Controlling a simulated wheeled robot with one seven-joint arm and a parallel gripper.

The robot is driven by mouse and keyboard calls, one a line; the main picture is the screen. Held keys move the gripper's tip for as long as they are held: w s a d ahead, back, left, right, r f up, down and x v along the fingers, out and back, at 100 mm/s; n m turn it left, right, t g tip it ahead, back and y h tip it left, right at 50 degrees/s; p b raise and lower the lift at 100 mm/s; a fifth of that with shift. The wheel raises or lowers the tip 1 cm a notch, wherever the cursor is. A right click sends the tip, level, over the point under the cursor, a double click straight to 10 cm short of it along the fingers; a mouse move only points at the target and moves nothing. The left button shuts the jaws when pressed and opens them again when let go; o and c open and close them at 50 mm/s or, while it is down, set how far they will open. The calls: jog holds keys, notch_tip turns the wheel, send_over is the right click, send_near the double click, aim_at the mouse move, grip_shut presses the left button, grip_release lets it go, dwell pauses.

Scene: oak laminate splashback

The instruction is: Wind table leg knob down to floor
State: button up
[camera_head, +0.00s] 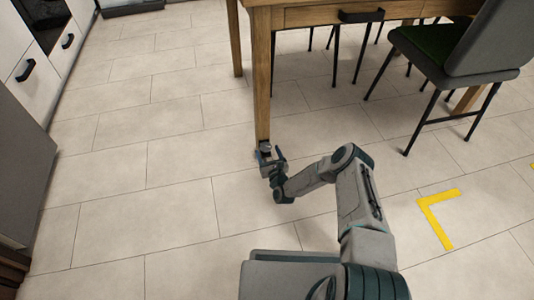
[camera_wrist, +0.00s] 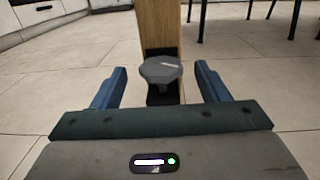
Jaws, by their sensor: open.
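The wooden table (camera_head: 290,17) has a near leg (camera_head: 262,90) that runs down to the tiled floor. The same leg (camera_wrist: 158,28) stands straight ahead in the wrist view. A grey knob (camera_wrist: 160,70) with a pale mark on its top sits at the leg's foot, in front of a dark bracket (camera_wrist: 159,95). In the head view the knob (camera_head: 265,148) is small and partly hidden by my gripper. My gripper (camera_wrist: 160,78) is open, with one blue finger on each side of the knob and visible gaps between. It also shows low by the leg in the head view (camera_head: 268,157).
A dark chair with a green seat (camera_head: 435,42) stands at the right. White cabinets (camera_head: 30,70) with dark handles line the left. A yellow corner mark (camera_head: 436,217) is on the floor. Tiles left of the leg are clear.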

aim_at(265, 148)
jog(key=shift+x, duration=1)
jog(key=c, duration=1)
jog(key=shift+h, duration=0.3)
jog(key=m+h, duration=0.2)
jog(key=a+m+t+h, duration=0.1)
jog(key=m+h, duration=0.1)
jog(key=h, duration=0.1)
jog(key=shift+s+f+h, duration=0.1)
jog(key=shift+s+h, duration=0.05)
jog(key=shift+h, duration=0.15)
jog(key=shift+a+m+h, duration=0.2)
jog(key=shift+m+h, duration=0.8)
jog(key=shift+h, duration=0.5)
